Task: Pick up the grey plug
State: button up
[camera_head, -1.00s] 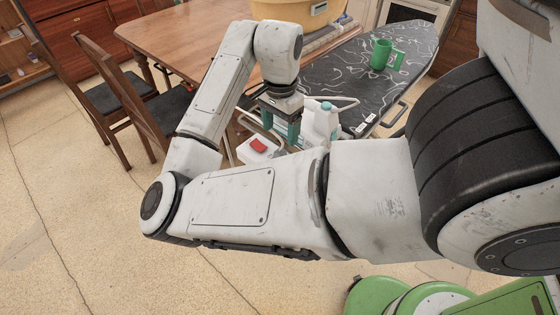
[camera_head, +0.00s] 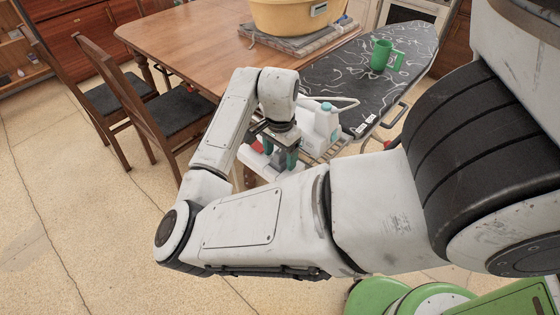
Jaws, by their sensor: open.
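I cannot make out the grey plug; the area below my gripper is largely hidden by my own arm. My gripper (camera_head: 280,154) is open, with green fingertips pointing down. It is low over the near end of the ironing board (camera_head: 345,80), to the left of a white jug. The white thing with a red part (camera_head: 257,147) is mostly hidden behind my gripper and wrist. I cannot tell whether the fingers touch anything.
The white jug with a blue cap (camera_head: 322,128) stands close to the right of my gripper. A wooden table (camera_head: 190,45) with a yellow tub (camera_head: 290,14) and dark-seated chairs (camera_head: 165,115) are to the left.

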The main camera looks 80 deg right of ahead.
jog(key=shift+c, duration=0.2)
jog(key=c, duration=1.1)
jog(key=shift+r, duration=0.1)
